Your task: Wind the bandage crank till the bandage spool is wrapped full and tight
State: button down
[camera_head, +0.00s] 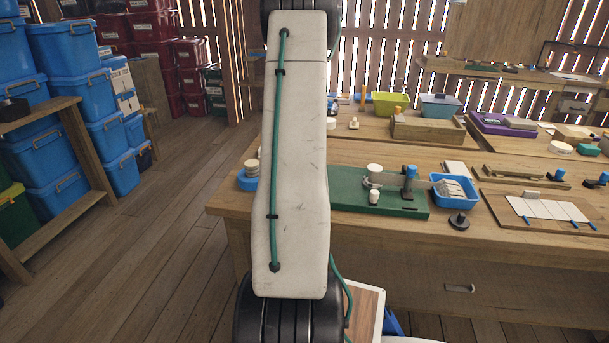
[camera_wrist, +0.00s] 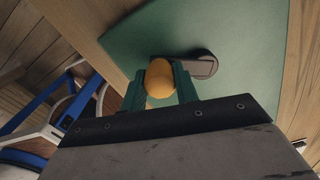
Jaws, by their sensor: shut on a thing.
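In the wrist view my gripper (camera_wrist: 160,80) is shut on a rounded orange crank knob (camera_wrist: 159,83), with a green finger on each side. A dark crank arm (camera_wrist: 203,66) lies beside it over the green board (camera_wrist: 235,40). The head view shows the green board (camera_head: 350,202) on the table, with a pale round spool (camera_head: 375,171) and a blue-topped post (camera_head: 410,172). My arm hides my gripper and the crank knob in the head view.
A blue holder with pale discs (camera_head: 248,178) stands left of my arm. A dark knobbed piece (camera_head: 459,221) sits near the table's front edge. A board with white strips (camera_head: 530,209) lies to the right. Blue bins (camera_head: 75,55) are stacked at far left.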

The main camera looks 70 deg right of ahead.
jog(key=c, duration=1.1)
grip_release()
jog(key=shift+o, duration=0.2)
jog(key=shift+r, duration=3.95)
